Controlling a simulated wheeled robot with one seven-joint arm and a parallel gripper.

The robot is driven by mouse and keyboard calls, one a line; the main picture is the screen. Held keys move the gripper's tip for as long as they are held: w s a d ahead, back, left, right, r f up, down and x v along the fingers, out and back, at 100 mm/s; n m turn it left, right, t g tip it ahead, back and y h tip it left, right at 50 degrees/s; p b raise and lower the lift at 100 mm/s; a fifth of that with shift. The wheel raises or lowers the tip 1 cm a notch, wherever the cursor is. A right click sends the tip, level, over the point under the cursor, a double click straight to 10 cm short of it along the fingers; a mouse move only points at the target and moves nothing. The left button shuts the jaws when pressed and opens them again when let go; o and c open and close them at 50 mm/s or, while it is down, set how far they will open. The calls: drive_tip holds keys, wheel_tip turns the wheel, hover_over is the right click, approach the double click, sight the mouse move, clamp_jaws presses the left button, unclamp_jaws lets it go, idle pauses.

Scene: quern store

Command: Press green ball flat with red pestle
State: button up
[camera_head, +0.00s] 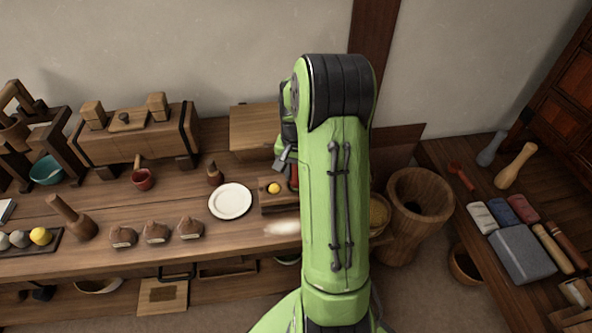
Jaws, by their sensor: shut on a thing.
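My gripper (284,160) is mostly hidden behind my arm. It is shut on a red pestle (294,177), of which only a narrow strip shows beside the arm. The pestle is upright above the right side of a small wooden board (266,208). Whether it touches the board cannot be told. A yellow-orange ball (274,188) sits on the board, just left of the pestle. A dull grey-green ball (20,239) lies on a dark tray (32,250) at far left, between a grey ball (3,241) and a yellow ball (41,236).
A white plate (230,201) lies left of the board, and a pale blurred thing (282,227) in front of it. Several brown pouches (156,232) line the bench front. A large wooden mortar (414,212) stands right of my arm. Another red tool (461,176) lies on the right table.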

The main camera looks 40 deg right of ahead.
drive_tip(key=shift+r, duration=0.1)
drive_tip(key=shift+f, duration=0.25)
drive_tip(key=shift+r, duration=0.1)
drive_tip(key=shift+f, duration=0.25)
drive_tip(key=shift+r, duration=0.1)
idle(0.4)
drive_tip(key=shift+f, duration=0.25)
drive_tip(key=shift+a, duration=0.1)
drive_tip(key=shift+s+f, duration=0.1)
idle(0.4)
